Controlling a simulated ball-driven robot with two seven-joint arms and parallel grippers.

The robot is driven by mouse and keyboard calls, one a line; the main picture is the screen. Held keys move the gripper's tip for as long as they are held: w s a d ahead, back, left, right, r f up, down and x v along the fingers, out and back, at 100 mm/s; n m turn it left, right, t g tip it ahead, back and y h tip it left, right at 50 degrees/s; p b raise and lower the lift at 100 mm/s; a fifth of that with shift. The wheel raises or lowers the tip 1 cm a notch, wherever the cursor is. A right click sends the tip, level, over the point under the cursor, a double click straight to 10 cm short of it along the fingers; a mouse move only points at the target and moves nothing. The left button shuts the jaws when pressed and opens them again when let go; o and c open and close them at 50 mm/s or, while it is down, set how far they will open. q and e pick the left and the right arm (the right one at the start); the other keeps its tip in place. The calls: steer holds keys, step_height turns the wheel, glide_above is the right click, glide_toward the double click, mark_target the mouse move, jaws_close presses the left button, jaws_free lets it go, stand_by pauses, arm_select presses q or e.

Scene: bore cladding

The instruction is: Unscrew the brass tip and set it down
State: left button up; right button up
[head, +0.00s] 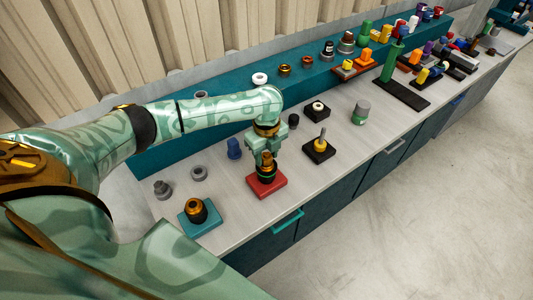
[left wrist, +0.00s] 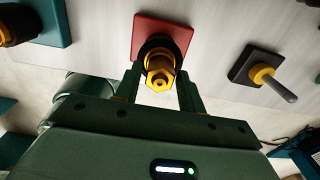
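The brass tip (head: 267,159) sits on top of a dark cylindrical body on a red base block (head: 268,185), upright on the bench. In the left wrist view the brass tip (left wrist: 160,72) has a hexagonal end with a hole and faces the camera, with the red base (left wrist: 145,25) behind it. My left gripper (head: 266,153) is directly above the red base, pointing down. Its fingers (left wrist: 160,82) stand on either side of the brass tip, with narrow gaps showing; it looks open. My right gripper is not in view.
A teal block (head: 200,217) with a similar dark and brass piece stands front left. A black block (head: 319,151) with a yellow collar and grey rod stands to the right. Grey rings, a blue piece (head: 234,148) and a grey-green cylinder (head: 361,112) are nearby. A teal shelf runs behind.

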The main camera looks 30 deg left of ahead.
arm_select(q)
steer(key=c, duration=0.4)
steer(key=n, duration=1.2)
steer(key=o, duration=0.5)
steer(key=m, duration=1.2)
